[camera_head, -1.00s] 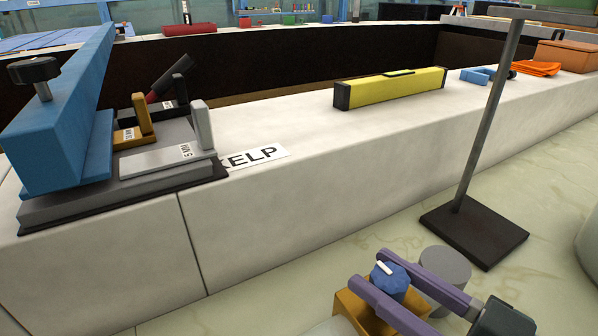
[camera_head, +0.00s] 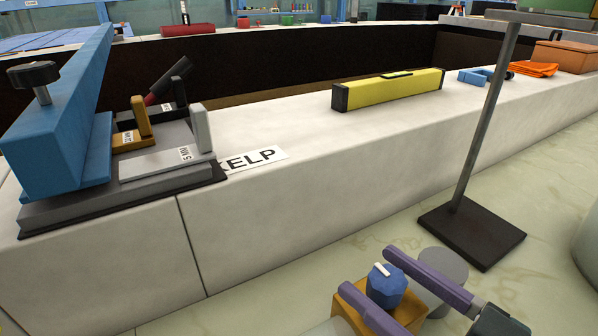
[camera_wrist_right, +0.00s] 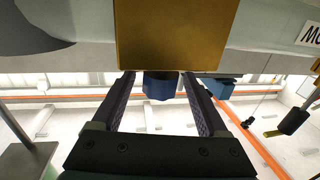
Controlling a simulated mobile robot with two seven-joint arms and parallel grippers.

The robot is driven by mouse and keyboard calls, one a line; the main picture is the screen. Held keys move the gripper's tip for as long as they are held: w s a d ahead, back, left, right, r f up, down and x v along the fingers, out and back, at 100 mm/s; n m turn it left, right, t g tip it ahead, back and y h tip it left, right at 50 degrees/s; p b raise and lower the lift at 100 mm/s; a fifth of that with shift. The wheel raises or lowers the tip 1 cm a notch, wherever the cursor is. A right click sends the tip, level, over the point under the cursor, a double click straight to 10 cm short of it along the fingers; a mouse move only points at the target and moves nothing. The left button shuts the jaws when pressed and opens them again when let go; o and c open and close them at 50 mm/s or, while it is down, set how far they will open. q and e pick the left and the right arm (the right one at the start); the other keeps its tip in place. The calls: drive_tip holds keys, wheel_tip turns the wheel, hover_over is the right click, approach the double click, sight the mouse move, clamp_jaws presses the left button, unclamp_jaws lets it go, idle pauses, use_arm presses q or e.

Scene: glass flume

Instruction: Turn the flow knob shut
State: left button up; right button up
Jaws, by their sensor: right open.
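The flow knob (camera_head: 387,286) is a blue faceted knob with a white pointer mark on top. It sits on a gold block (camera_head: 407,314) fitted to a grey pipe, at the bottom of the head view. My right gripper (camera_head: 366,271) is open, with one purple finger on each side of the knob and gaps between. In the right wrist view the knob (camera_wrist_right: 160,86) shows between the two fingertips (camera_wrist_right: 157,80), below the gold block (camera_wrist_right: 175,35). The pipe is partly hidden by the fingers. My left gripper is not in view.
A dark stand with an upright post (camera_head: 472,235) is close behind the right gripper. Pale floor lies left of the knob.

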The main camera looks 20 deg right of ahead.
drive_tip(key=v, duration=1)
idle(0.3)
